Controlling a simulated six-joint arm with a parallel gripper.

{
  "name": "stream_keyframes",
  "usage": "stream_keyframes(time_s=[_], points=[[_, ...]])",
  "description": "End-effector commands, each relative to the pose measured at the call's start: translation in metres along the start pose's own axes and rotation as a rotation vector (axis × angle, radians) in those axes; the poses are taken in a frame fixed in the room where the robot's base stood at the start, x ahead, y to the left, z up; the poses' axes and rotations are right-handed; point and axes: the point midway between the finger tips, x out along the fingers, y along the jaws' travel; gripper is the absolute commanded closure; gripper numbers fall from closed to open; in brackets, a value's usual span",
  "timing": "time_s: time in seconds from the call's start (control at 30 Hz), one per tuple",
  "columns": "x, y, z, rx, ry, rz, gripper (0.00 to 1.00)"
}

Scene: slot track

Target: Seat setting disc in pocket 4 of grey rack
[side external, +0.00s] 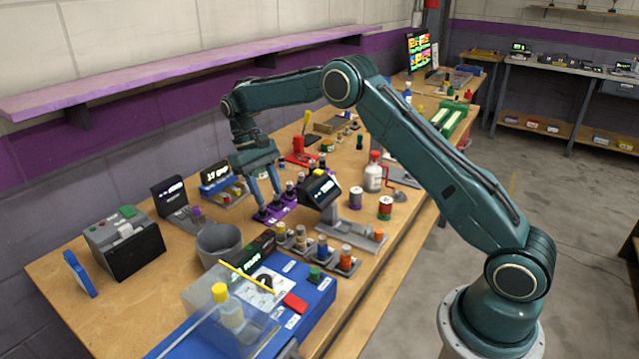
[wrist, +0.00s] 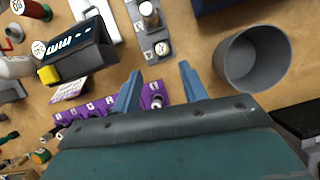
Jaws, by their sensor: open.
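My gripper (side external: 270,206) is open, pointing down over the purple rack (side external: 282,214) in the side view. In the wrist view its fingers (wrist: 160,71) are spread apart with nothing held between them. The purple rack (wrist: 97,113) lies partly behind the fingers, and a small silver-topped piece (wrist: 156,102) shows at its near end. A grey rack (side external: 315,258) holds several small upright pieces in the side view. A grey rack end (wrist: 158,43) with a silver-topped piece shows in the wrist view. I cannot tell which piece is the setting disc, nor read pocket 4.
A grey cup (side external: 218,245) stands left of the grey rack; it also shows in the wrist view (wrist: 252,58). A black display unit (side external: 321,188) stands close right of my gripper. A blue box (side external: 300,310) with a clear cover is at the front.

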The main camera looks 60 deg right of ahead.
Motion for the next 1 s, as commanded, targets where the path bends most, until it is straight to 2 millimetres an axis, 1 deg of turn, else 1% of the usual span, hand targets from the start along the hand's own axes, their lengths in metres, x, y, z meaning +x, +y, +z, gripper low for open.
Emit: stream_keyframes(time_s=[0.2, 0.4, 1.0], points=[[-0.011, -0.001, 0.000, 0.001, 0.001, 0.000, 0.57], [-0.017, -0.001, 0.001, -0.001, 0.001, -0.005, 0.57], [-0.019, -0.002, 0.001, -0.001, 0.001, -0.007, 0.57]])
